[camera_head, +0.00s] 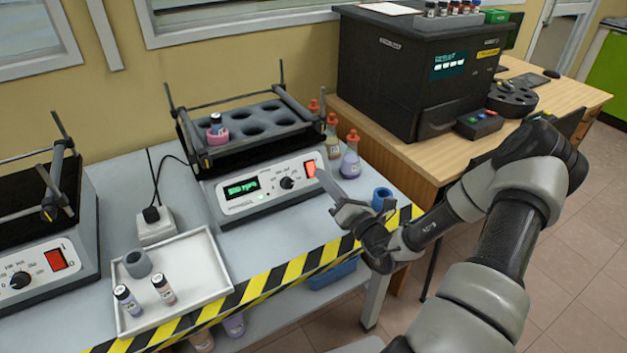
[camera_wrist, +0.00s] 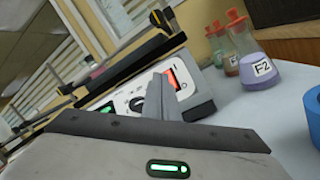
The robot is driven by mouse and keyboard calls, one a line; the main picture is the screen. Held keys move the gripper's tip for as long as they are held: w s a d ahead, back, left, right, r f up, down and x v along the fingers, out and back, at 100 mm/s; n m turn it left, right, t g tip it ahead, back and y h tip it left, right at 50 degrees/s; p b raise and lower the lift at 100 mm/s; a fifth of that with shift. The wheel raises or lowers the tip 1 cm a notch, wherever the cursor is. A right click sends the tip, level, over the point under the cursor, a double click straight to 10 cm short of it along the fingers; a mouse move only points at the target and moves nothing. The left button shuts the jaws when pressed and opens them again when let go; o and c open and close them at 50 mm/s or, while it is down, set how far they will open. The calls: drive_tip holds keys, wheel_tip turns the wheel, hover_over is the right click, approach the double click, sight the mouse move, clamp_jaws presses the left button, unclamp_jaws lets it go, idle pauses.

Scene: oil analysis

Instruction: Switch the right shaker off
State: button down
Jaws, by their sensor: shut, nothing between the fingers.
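The right shaker (camera_head: 260,185) stands on the grey bench in the middle of the head view, with a dark multi-hole tray on top. Its green display (camera_head: 241,188) is lit. Its red power switch (camera_head: 309,168) is at the right end of the front panel, and the switch also shows in the wrist view (camera_wrist: 172,79), partly hidden behind my fingers. My gripper (camera_head: 320,172) is shut and empty, its fingertips pointing at the switch and close to it. I cannot tell whether they touch. In the wrist view my gripper (camera_wrist: 158,85) also shows in front of the panel.
A second shaker (camera_head: 45,255) with its own red switch stands at the left. Flasks (camera_head: 350,160) stand right of the right shaker, near a blue ring (camera_head: 381,198). A white tray (camera_head: 205,262) with vials lies at the front. Striped tape (camera_head: 290,272) marks the bench edge.

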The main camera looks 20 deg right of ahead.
drive_tip(key=shift+w+a+f, duration=0.1)
drive_tip(key=shift+w+f, duration=0.2)
drive_tip(key=shift+w, duration=0.2)
idle(1.8)
drive_tip(key=shift+w+f, duration=0.25)
drive_tip(key=shift+w, duration=0.1)
drive_tip(key=shift+w+a+f, duration=0.1)
drive_tip(key=shift+w+f, duration=0.05)
drive_tip(key=shift+w, duration=0.1)
idle(0.5)
drive_tip(key=shift+s+r+p, duration=0.4)
drive_tip(key=shift+s+p, duration=0.25)
drive_tip(key=shift+p, duration=0.05)
